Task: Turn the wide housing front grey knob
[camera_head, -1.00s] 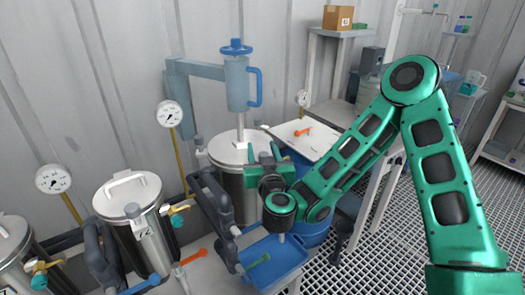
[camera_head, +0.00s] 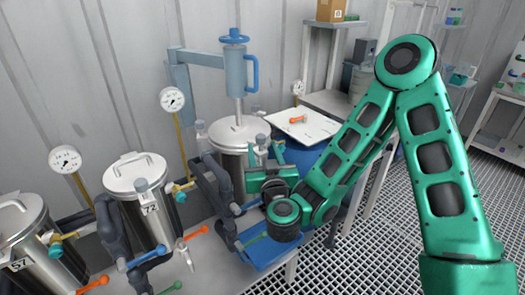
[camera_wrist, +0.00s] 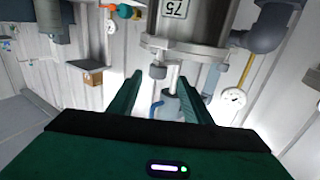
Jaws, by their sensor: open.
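The wide housing (camera_head: 228,160) is a steel vessel with a round lid, under the blue press. The wrist view shows it upside down, with a label 75 (camera_wrist: 175,8). A small grey knob (camera_head: 262,139) stands at the lid's front right edge; what appears to be the same knob (camera_wrist: 158,71) shows just beyond my fingers in the wrist view. Another grey knob (camera_head: 200,125) is at the lid's left. My gripper (camera_head: 265,157) is open and empty, close in front of the housing. The knob appears roughly between the fingertips (camera_wrist: 160,82); I see no contact.
The blue press (camera_head: 235,75) rises above the lid. Two narrower steel vessels (camera_head: 134,172) stand left, with grey pipes (camera_head: 215,190) and orange levers. A white board (camera_head: 302,125) is behind right.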

